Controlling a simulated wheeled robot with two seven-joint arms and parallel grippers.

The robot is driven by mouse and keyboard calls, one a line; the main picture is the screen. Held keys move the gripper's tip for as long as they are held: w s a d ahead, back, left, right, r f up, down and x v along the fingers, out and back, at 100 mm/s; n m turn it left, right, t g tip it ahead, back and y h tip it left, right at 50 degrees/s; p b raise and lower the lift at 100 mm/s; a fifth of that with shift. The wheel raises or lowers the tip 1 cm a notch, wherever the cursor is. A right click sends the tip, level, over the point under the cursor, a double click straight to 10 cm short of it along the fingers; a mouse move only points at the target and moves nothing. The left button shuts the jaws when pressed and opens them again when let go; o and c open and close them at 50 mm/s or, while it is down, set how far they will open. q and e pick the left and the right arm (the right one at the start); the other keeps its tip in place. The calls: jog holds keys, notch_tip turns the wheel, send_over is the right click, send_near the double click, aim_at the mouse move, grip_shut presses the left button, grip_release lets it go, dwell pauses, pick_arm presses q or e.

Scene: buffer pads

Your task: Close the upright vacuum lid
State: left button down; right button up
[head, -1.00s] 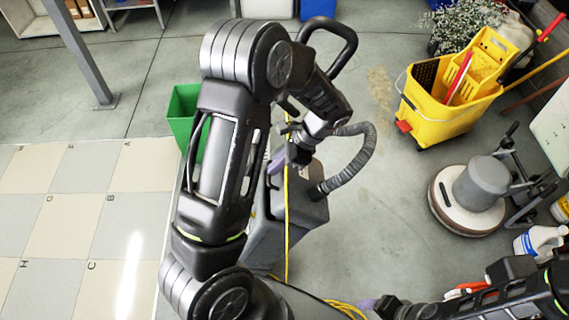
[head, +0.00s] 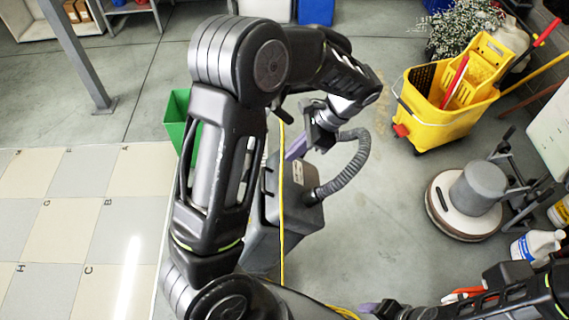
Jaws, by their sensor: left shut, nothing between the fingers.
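The upright vacuum (head: 272,238) stands on the floor in the middle of the head view. It is a dark grey box with a ribbed hose (head: 357,163) curving out on its right and a white label near its top. My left arm hides part of its left side and upper end, and I cannot tell clearly how far its lid is open. My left gripper (head: 295,148), with purple fingers, is shut and empty at the top end of the vacuum body; contact is unclear. My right gripper (head: 370,307) is at the bottom edge, away from the vacuum, its jaws unclear.
A yellow cord (head: 282,215) runs down past the vacuum. A green bin (head: 179,118) stands to the left. A yellow mop bucket (head: 443,108) and a floor polisher (head: 470,198) stand to the right. White bottles (head: 537,244) are at the right edge. Floor between vacuum and polisher is clear.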

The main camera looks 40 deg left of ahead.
pick_arm(q)
jog(key=v, duration=0.3)
jog(key=shift+r, duration=0.2)
jog(key=c, duration=2.1)
grip_release()
jog(key=shift+c, duration=0.2)
